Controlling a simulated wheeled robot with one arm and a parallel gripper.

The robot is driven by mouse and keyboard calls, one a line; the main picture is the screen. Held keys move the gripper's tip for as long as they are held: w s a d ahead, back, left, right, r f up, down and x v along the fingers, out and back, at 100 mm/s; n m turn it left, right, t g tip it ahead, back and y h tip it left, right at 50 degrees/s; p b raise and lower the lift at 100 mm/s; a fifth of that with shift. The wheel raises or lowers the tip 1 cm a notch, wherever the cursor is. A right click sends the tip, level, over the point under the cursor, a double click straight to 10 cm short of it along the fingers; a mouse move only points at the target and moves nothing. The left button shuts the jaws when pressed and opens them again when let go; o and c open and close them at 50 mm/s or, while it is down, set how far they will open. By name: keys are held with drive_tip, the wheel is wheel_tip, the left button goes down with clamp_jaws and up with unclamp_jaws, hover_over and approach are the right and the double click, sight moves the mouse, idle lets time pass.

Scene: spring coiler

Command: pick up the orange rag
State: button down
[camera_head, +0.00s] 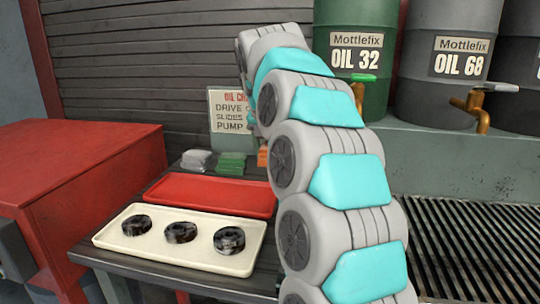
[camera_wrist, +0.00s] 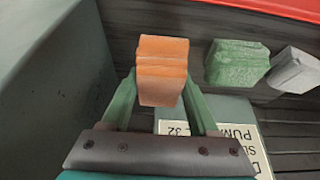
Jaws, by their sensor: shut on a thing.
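The orange rag (camera_wrist: 162,58) is a folded block between the two green fingers of my gripper (camera_wrist: 160,88) in the wrist view. The gripper is shut on it, one finger on each side. In the head view a small part of the orange rag (camera_head: 263,156) shows at the back of the table, beside my arm. My arm hides the rest of it and the gripper there. I cannot tell whether the rag touches the table.
A green rag (camera_head: 232,163) and a grey rag (camera_head: 197,160) lie to the left. In front are an empty red tray (camera_head: 210,193) and a cream tray (camera_head: 190,260) with three black rings (camera_head: 180,232). A sign (camera_head: 232,110) and oil drums (camera_head: 352,60) stand behind.

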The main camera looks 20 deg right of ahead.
drive_tip(key=s+a+b, duration=0.1)
drive_tip(key=s, duration=0.3)
drive_tip(key=s+a+b, duration=0.2)
drive_tip(key=s, duration=0.2)
drive_tip(key=s+a+r+b, duration=0.1)
drive_tip(key=s+a+b, duration=0.1)
drive_tip(key=s, duration=0.3)
drive_tip(key=shift+a, duration=0.25)
drive_tip(key=shift+s+a+r, duration=0.1)
drive_tip(key=shift+s+r, duration=0.05)
drive_tip(key=shift+s, duration=0.2)
drive_tip(key=shift+s+a+r+p, duration=0.15)
drive_tip(key=shift+s+r+p, duration=0.1)
drive_tip(key=shift+r+p, duration=0.25)
drive_tip(key=shift+a, duration=0.1)
